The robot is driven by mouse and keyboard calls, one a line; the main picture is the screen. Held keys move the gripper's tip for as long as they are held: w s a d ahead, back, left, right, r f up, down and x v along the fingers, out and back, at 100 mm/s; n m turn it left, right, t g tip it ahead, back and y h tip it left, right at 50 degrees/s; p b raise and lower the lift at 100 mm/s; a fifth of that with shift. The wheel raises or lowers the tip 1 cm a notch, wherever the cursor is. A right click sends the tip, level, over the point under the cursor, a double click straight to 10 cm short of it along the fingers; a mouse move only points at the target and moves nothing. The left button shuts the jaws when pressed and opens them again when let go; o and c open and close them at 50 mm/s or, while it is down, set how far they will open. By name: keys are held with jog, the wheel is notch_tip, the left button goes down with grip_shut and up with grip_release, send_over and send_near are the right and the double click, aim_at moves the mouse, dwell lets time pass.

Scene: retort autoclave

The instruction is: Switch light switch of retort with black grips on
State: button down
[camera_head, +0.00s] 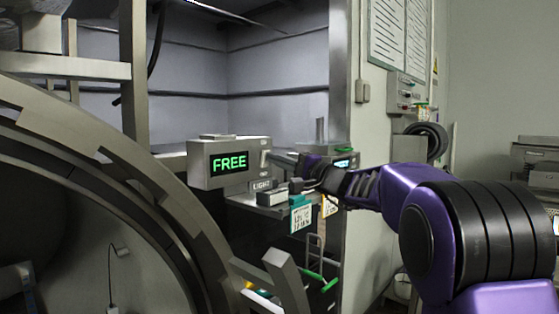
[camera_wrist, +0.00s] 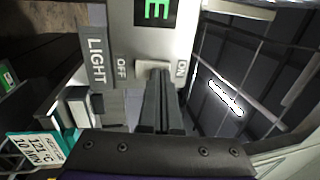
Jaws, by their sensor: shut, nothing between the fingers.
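The light switch (camera_wrist: 152,66) is a small pale piece on the grey control box, between the OFF and ON labels in the wrist view. The LIGHT label (camera_wrist: 97,60) is beside it. In the head view the control box (camera_head: 200,172) shows a green FREE display. My gripper (camera_wrist: 160,82) is shut and empty, its fingertips at the switch, seemingly touching or very close. The fingers partly cover the switch, and I cannot tell which way it is set. In the head view my gripper (camera_head: 272,157) reaches the box's right side from the right. No black grips are clearly visible.
The retort's large round metal rim (camera_head: 140,185) fills the left. A metal post (camera_head: 341,70) stands behind my arm. Hanging tags (camera_head: 300,217) and a small ledge (camera_head: 268,201) are just below my gripper. Green-ended handles (camera_head: 325,282) are lower down.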

jog(key=r+h+p, duration=0.1)
jog(key=p, duration=0.2)
jog(key=shift+w+a+r+g, duration=0.1)
jog(key=shift+a+r+g, duration=0.05)
jog(key=shift+r+g, duration=0.25)
jog(key=shift+r+h+p, duration=0.1)
jog(key=shift+h+p, duration=0.2)
jog(key=shift+p, duration=0.55)
jog(key=shift+a+f+g, duration=0.15)
jog(key=shift+f+g, duration=0.1)
jog(key=shift+g, duration=0.05)
jog(key=r+b+v, duration=0.2)
jog(key=v, duration=1.2)
jog(key=shift+r+b, duration=0.3)
jog(key=shift+b, duration=0.05)
